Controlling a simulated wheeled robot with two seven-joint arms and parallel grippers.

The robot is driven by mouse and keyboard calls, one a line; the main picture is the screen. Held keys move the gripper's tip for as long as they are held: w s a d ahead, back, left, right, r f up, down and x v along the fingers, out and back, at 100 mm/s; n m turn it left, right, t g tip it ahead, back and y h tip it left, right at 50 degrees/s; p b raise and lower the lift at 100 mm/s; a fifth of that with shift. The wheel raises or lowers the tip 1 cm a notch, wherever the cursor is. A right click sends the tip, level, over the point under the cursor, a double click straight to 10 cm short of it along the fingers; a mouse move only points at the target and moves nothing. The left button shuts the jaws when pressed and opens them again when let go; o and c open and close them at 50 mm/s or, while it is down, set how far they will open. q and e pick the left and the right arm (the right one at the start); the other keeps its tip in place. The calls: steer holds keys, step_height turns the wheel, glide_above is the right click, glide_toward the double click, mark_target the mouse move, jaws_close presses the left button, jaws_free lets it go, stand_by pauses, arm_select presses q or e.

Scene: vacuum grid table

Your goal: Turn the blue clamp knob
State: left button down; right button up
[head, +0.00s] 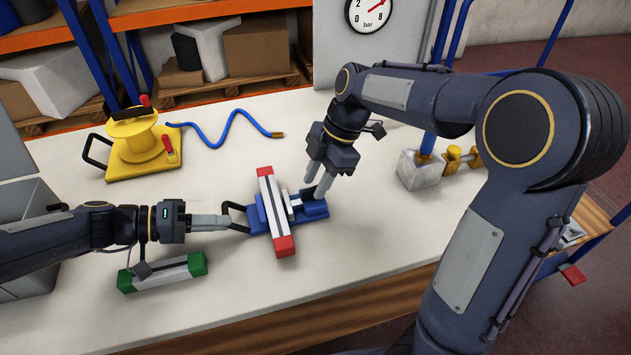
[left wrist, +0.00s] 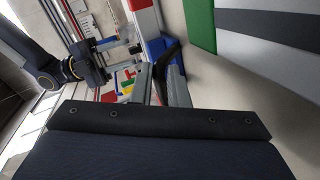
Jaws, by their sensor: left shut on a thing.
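The blue clamp (head: 314,211) lies on the white table, with a grey bar with red ends (head: 273,206) across it. A black loop handle (head: 236,222) sticks out at its left; it also shows in the left wrist view (left wrist: 168,62). My left gripper (head: 228,221) is shut on this handle, which lies between its fingers in the left wrist view. My right gripper (head: 317,180) points down over the right end of the blue clamp. Its fingers are apart, with nothing clearly seen between them. I cannot pick out the knob; it may be hidden by the bar or the right fingers.
A grey bar with green ends (head: 162,272) lies just below my left gripper. A yellow device (head: 137,143) stands at the back left, near a coiled blue hose (head: 226,127). A grey block with a blue post (head: 420,169) stands to the right.

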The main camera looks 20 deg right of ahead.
steer(key=shift+a+f, duration=0.2)
steer(key=shift+f, duration=0.3)
jaws_close()
steer(key=shift+m, duration=0.3)
